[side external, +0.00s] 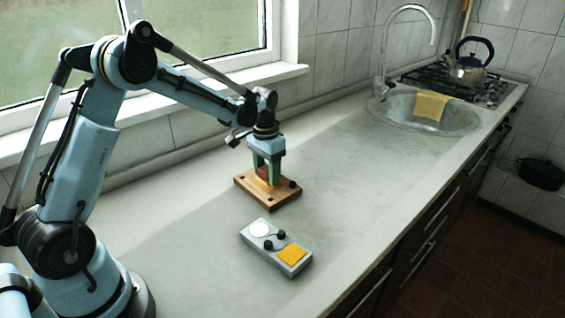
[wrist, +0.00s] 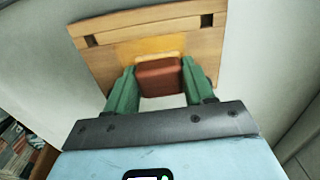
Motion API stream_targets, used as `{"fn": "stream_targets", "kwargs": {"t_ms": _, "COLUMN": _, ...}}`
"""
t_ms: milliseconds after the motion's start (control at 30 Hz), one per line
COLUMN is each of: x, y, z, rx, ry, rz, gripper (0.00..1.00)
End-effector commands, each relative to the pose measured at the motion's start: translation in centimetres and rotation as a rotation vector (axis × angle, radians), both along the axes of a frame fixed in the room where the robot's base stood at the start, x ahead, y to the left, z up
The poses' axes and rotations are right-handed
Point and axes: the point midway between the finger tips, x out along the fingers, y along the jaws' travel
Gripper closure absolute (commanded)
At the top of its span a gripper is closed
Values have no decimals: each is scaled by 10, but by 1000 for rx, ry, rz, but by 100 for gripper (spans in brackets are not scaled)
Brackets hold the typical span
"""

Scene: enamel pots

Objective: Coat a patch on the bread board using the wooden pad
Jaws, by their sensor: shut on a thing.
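The bread board (side external: 283,196) lies flat on the counter below my gripper (side external: 266,168). It also shows in the wrist view (wrist: 95,52), with dark slots near its far edge. My gripper's green fingers (wrist: 158,88) are shut on the wooden pad (wrist: 160,76), a reddish-brown block with a paler strip along its far edge. The pad is over the board, at or very near its surface; I cannot tell whether it touches. A yellow-orange patch (wrist: 130,53) shows on the board around the far side of the pad. The fingers and pad hide part of the board.
A grey tray-like box (side external: 259,247) with a white disc, dark knobs and an orange square (side external: 292,254) sits in front of the board. A sink (side external: 455,119) with a yellow cloth (side external: 431,105), and a kettle (side external: 468,66) on the stove, are farther back. The counter to the right is clear.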

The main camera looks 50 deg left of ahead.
Motion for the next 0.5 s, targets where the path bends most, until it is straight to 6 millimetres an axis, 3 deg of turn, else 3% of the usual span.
{"fn": "stream_targets", "kwargs": {"t_ms": 500, "x": -1, "y": -30, "z": 0, "rx": -3, "ry": 0, "rz": -4, "gripper": 76}}
